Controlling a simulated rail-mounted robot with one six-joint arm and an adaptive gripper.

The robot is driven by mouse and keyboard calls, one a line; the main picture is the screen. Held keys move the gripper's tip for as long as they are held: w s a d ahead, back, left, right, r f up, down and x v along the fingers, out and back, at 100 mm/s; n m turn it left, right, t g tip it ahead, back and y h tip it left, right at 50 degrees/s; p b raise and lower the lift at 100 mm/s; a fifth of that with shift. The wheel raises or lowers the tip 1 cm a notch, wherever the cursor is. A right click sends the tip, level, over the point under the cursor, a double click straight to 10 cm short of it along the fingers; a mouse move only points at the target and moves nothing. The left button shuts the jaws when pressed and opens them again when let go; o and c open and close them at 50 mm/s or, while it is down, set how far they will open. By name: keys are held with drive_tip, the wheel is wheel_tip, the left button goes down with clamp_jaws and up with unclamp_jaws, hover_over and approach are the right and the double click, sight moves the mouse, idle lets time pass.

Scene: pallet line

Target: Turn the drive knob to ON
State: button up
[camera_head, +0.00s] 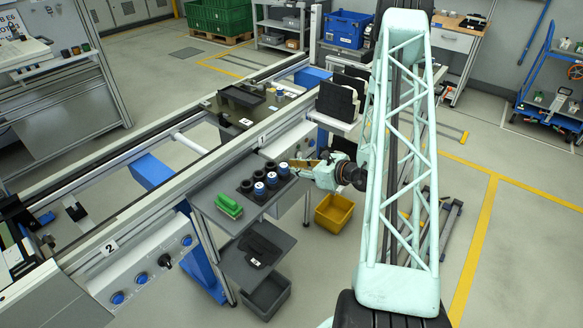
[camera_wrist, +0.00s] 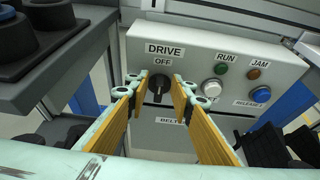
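The drive knob (camera_wrist: 158,89) is black and sits on a light grey control panel (camera_wrist: 207,55) in the wrist view, under the labels DRIVE and OFF. Its bar looks roughly upright, toward OFF. My gripper (camera_wrist: 158,90) is open, with one yellow-padded finger on each side of the knob in the picture. I cannot tell whether the fingertips touch the knob or stop short of it. In the head view my gripper (camera_head: 308,164) is by the shelf of blue-topped parts, and the knob in front of it cannot be made out.
The panel also carries a green RUN lamp (camera_wrist: 222,69), an amber JAM lamp (camera_wrist: 253,74), a white button (camera_wrist: 212,87) and a blue button (camera_wrist: 262,94). A grey shelf (camera_wrist: 88,50) with round parts stands close on the left. A yellow bin (camera_head: 334,212) is below my arm.

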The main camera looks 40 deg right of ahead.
idle(0.3)
clamp_jaws()
drive_tip(key=shift+w+d+m, duration=0.1)
drive_tip(key=shift+m, duration=0.2)
drive_tip(key=shift+w+d+f+m+t+y+p, duration=0.1)
drive_tip(key=shift+d+f+m+t+y+p, duration=0.25)
drive_tip(key=shift+m+y, duration=1.35)
drive_tip(key=shift+w+d+f+m+t+y+p, duration=0.15)
drive_tip(key=shift+d+f+m+y+p, duration=0.45)
drive_tip(key=shift+m, duration=1.95)
drive_tip(key=shift+s+d+f+m+t+y+p, duration=0.15)
drive_tip(key=shift+f+m+t+y, duration=0.15)
drive_tip(key=shift+m+y, duration=1.5)
drive_tip(key=shift+w+m+h, duration=0.1)
drive_tip(key=shift+m+h, duration=0.3)
drive_tip(key=shift+m, duration=0.05)
